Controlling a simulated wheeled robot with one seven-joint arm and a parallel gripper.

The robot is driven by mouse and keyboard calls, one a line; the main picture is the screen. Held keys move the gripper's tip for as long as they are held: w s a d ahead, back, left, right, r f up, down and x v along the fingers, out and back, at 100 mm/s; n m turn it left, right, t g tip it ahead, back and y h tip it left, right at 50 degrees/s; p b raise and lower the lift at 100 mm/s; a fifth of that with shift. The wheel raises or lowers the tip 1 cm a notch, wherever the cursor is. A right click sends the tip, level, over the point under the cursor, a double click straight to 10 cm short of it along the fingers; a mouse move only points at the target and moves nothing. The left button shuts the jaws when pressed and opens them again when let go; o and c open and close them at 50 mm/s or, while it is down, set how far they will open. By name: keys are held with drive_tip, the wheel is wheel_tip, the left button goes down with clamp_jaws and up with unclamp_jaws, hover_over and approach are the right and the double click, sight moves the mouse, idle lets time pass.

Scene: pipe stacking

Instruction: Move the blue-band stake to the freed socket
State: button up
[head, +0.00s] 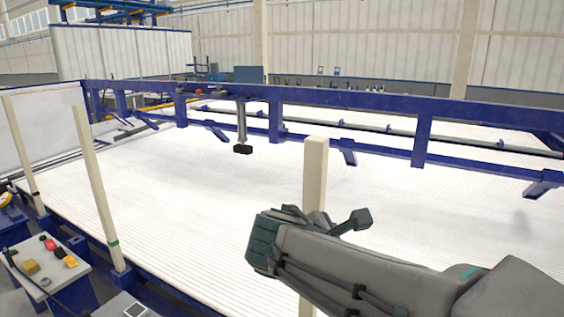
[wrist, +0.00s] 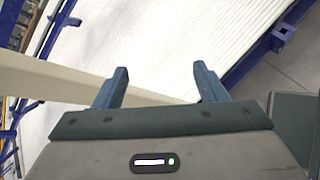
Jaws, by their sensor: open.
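A tall cream stake (head: 315,175) stands upright beside the frame, just behind my gripper (head: 330,215). Its lower part is largely hidden by my arm, and no blue band shows on it. In the wrist view, my gripper (wrist: 161,78) is open, its two fingers apart. The cream stake (wrist: 50,78) runs in from the left, behind the left finger, and ends between the fingers. I cannot tell whether it touches them. Another stake (head: 95,180) at the left has a green band near its foot. The freed socket cannot be made out.
A further stake (head: 22,150) stands at the far left. A blue rail frame (head: 350,99) spans a wide white ribbed bed (head: 180,195). A control box (head: 50,275) with coloured buttons is at the lower left.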

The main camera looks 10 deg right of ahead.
drive_tip(key=w+a+r+n+t+h, duration=0.1)
drive_tip(key=w+a+r+n+t, duration=0.35)
drive_tip(key=r, duration=0.35)
drive_tip(key=n+t+p, duration=0.1)
drive_tip(key=n+t, duration=0.2)
drive_tip(key=n, duration=0.3)
approach(320, 146)
drive_tip(key=w+a+f, duration=0.1)
drive_tip(key=w, duration=0.1)
drive_tip(key=shift+h, duration=0.4)
drive_tip(key=p+x, duration=0.1)
drive_tip(key=x, duration=0.7)
drive_tip(key=p+x, duration=0.1)
drive_tip(key=x, duration=0.3)
drive_tip(key=shift+w+d+f+p, duration=0.25)
drive_tip(key=shift+w+f+p, duration=0.05)
drive_tip(key=shift+f, duration=0.05)
